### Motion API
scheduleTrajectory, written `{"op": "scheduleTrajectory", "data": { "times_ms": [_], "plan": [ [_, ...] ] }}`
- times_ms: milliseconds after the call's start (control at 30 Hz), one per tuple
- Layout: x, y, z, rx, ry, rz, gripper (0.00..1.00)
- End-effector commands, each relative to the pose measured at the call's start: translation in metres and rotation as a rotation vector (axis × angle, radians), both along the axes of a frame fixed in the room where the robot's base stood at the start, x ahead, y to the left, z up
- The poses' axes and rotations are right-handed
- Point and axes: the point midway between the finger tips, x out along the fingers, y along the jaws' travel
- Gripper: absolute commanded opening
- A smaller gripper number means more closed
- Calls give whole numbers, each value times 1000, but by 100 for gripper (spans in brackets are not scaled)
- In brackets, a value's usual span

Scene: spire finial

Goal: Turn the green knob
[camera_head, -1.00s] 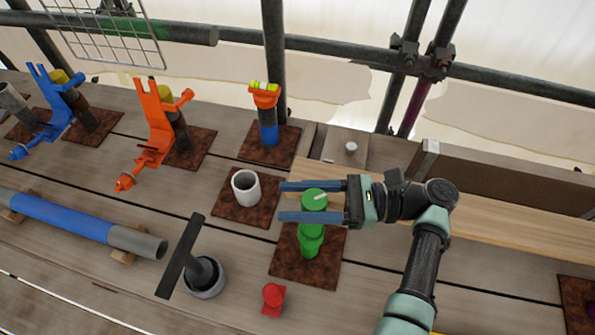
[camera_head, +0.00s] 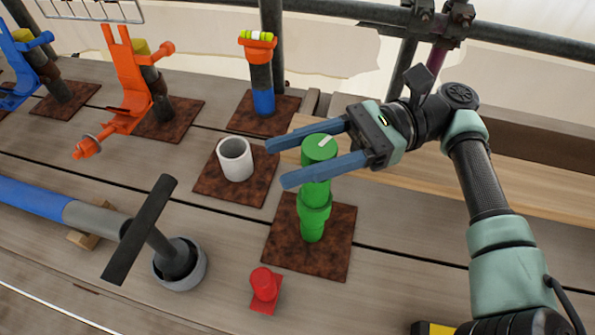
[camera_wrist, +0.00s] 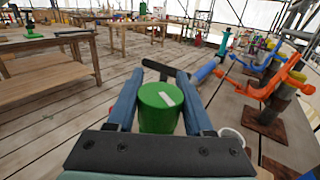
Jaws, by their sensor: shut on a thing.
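The green knob (camera_head: 319,150) is the round top of a green stepped post (camera_head: 314,205) on a rusty brown plate. A white mark lies on its top face. My gripper (camera_head: 304,159) reaches in from the right, with one blue finger on each side of the knob. In the wrist view the knob (camera_wrist: 160,106) sits between the two fingers, and my gripper (camera_wrist: 158,95) is shut on it. The white mark slants on the top there. The contact on the knob's sides is partly hidden by the fingers.
A white cup (camera_head: 235,160) stands left of the post. A red knob (camera_head: 265,284) is in front, and a grey T-handle (camera_head: 150,232) at front left. Orange brackets (camera_head: 127,85) and a blue-and-grey pipe (camera_head: 62,210) lie further left. A wooden plank runs behind my arm.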

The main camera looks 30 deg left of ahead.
Motion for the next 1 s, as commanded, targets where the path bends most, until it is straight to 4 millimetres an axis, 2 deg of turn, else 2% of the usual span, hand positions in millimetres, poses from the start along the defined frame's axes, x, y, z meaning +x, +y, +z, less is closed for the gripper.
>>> {"op": "scheduleTrajectory", "data": {
  "times_ms": [33, 1000],
  "plan": [
    [-2, 0, -11, -8, -4, 22, 0],
    [-3, -1, -3, -8, 0, 100, 0]
  ]
}}
